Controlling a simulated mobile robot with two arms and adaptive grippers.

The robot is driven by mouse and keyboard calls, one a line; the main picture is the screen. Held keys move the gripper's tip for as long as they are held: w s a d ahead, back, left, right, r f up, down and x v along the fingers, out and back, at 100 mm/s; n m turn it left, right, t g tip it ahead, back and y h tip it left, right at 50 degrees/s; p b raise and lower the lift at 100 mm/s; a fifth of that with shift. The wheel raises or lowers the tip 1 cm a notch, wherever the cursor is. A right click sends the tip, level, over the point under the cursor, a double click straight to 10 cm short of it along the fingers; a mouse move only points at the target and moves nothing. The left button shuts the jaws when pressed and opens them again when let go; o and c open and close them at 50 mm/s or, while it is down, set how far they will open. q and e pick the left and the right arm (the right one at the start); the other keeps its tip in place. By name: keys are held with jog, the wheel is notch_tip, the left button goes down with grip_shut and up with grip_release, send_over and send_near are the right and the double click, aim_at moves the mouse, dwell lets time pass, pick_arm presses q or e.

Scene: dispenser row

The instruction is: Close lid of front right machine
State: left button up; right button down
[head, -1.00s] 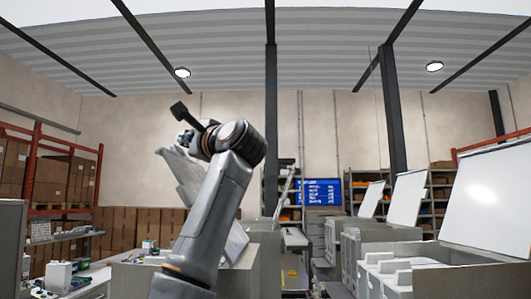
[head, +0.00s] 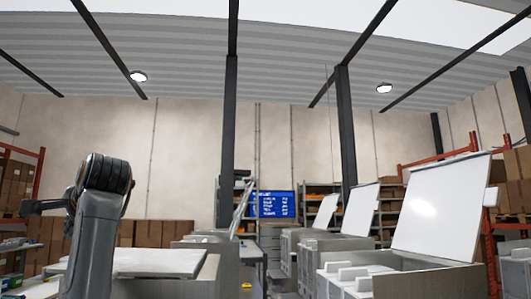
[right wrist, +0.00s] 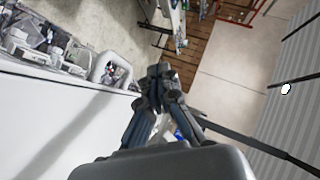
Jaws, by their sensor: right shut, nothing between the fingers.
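The front machine (head: 355,283) on the right has its white lid (head: 437,212) standing open, leaning back; the light inner parts of the machine show below it. On the left, a nearer grey machine (head: 200,282) has a pale lid (head: 160,262) lying flat across its top.
Two more machines with raised lids (head: 360,211) and (head: 325,212) stand behind the front right one. A dark post (head: 347,130) rises behind them. An aisle with a yellow item (head: 247,286) lies between the left and right machines.

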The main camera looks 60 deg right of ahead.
jog(key=shift+w+a+f+n+g+h, duration=0.1)
jog(key=shift+f+n+g+h, duration=0.15)
jog(key=shift+f, duration=0.65)
jog(key=shift+w+a+f+n+g+h, duration=0.15)
jog(key=shift+f+g, duration=0.2)
jog(key=shift+f, duration=0.55)
jog(key=shift+s, duration=0.1)
